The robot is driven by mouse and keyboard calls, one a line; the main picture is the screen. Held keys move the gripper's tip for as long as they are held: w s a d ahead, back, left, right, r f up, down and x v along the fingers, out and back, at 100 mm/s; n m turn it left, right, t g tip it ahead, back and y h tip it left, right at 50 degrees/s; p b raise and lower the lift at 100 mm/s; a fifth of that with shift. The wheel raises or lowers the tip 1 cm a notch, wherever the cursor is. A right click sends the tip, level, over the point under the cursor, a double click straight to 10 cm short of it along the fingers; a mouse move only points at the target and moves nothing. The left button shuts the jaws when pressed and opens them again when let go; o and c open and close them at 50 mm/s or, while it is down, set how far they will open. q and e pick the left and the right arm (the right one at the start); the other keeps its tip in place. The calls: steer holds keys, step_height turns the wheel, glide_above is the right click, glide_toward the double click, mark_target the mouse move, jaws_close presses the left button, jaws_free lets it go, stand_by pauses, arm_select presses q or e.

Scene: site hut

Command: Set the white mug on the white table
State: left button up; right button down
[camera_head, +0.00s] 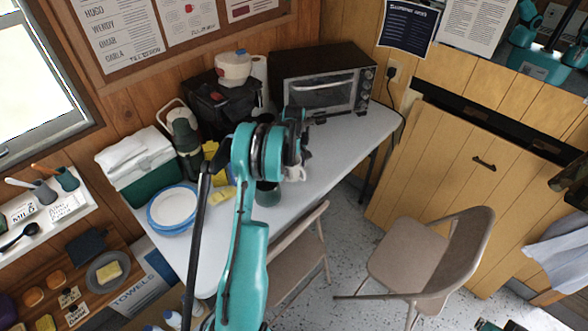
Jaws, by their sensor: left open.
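The white table (335,150) is a long pale-topped table along the back wall. My left arm reaches up over its front edge, and my left gripper (296,150) is over the table's middle, seen largely from behind. The gripper is open. A small white shape (298,170) shows right at the gripper, mostly hidden by it; I cannot tell whether it is the white mug or whether it touches the table. A dark green cup (267,195) stands on the table just below the wrist. My right gripper is not in view.
A toaster oven (322,80), a black bag (222,100), a green cooler (140,170), a dark flask (187,145) and blue-rimmed plates (173,207) crowd the table's back and left. Bare tabletop lies to the right. Folding chairs (435,255) stand in front.

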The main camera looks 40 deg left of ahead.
arm_select(q)
steer(key=shift+r, duration=0.1)
steer(key=shift+r, duration=0.35)
step_height(320, 180, up, 11)
steer(key=p, duration=0.4)
steer(key=s+d+r+m+t, duration=0.15)
steer(key=d+r+m, duration=0.25)
steer(key=d+r, duration=0.55)
steer(key=s+d+r+m+t, duration=0.2)
steer(key=s+d+r+m, duration=0.15)
steer(key=s+d, duration=0.4)
steer(key=s+d+r+m+t, duration=0.1)
steer(key=s+d+r+m, duration=0.1)
steer(key=s+d+m, duration=0.35)
steer(key=s+d+f+m+t, duration=0.2)
steer(key=s+d+f+m, duration=0.1)
steer(key=s+d, duration=0.6)
steer(key=shift+s+d+m+t, duration=0.15)
steer(key=shift+d+m+t, duration=0.15)
steer(key=shift+m, duration=0.2)
steer(key=shift+f, duration=0.1)
